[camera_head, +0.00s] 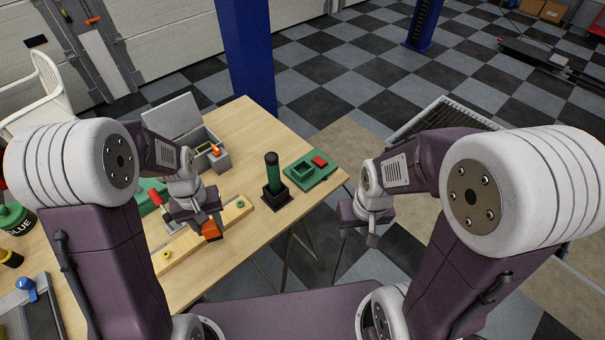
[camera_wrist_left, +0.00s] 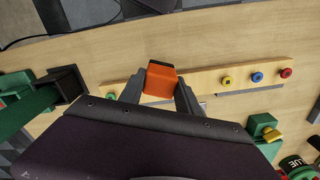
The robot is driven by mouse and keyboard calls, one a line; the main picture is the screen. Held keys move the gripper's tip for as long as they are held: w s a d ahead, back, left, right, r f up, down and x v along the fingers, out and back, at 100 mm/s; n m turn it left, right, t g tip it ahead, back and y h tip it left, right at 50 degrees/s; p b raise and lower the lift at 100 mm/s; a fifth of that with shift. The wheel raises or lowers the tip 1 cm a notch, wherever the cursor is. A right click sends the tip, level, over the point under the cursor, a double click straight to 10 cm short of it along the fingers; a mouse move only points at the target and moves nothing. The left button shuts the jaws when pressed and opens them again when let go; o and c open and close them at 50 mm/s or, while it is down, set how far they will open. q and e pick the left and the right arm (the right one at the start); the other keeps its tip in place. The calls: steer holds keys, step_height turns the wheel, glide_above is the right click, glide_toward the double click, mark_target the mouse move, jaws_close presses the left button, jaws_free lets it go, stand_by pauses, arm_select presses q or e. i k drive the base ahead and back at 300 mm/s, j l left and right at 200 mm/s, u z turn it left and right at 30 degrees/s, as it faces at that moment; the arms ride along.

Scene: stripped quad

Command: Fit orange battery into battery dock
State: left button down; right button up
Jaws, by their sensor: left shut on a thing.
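The orange battery (camera_head: 211,230) is between the jaws of my left gripper (camera_head: 203,225), above the front part of the wooden table. In the left wrist view the orange battery (camera_wrist_left: 160,80) is gripped between both fingers (camera_wrist_left: 160,95). A green block with a square opening and a red part (camera_head: 312,170), which looks like the battery dock, lies at the table's right corner. It is to the right of the left gripper and apart from it. My right gripper (camera_head: 372,238) hangs past the table's right edge; its finger gap is not clear.
A black holder with a dark green cylinder (camera_head: 272,172) stands between my left gripper and the green block. A wooden strip with coloured pegs (camera_wrist_left: 235,78) lies below the left gripper. A grey open box (camera_head: 215,160) is behind. Tools and a green container (camera_head: 15,220) are at left.

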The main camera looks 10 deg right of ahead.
mark_target(311, 166)
steer(key=l+z, duration=0.15)
steer(key=z, duration=0.65)
steer(key=i+z, duration=0.3)
steer(key=i+j, duration=0.05)
